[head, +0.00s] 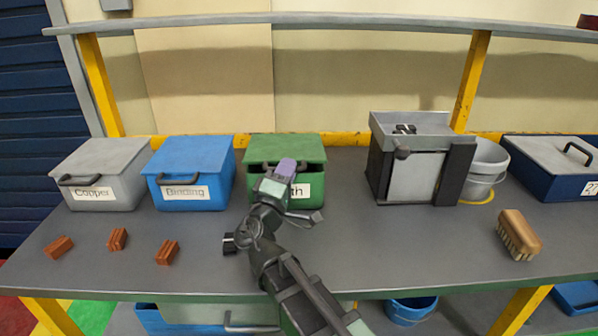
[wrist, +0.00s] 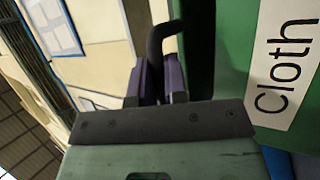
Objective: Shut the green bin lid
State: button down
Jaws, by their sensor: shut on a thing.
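The green bin (head: 256,190) stands on the bench between the blue bin and the grey machine. Its label, partly hidden by my arm in the head view, reads "Cloth" in the wrist view (wrist: 283,63). My gripper (head: 287,167) is at the lid's front edge. In the wrist view its purple fingers (wrist: 158,82) are shut on the dark lid handle (wrist: 157,45).
A grey Copper bin (head: 104,170) and a blue Binding bin (head: 190,170) stand to the left, lids down. Several reddish blocks (head: 118,239) lie in front. A grey machine (head: 415,170), a bucket (head: 485,168), a brush (head: 519,235) and a blue box (head: 550,165) are right.

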dwell(0.3)
jog(key=c, duration=1.2)
grip_release()
jog(key=shift+w, duration=0.15)
jog(key=shift+o, duration=0.2)
jog(key=b+v, duration=0.4)
jog(key=v, duration=0.7)
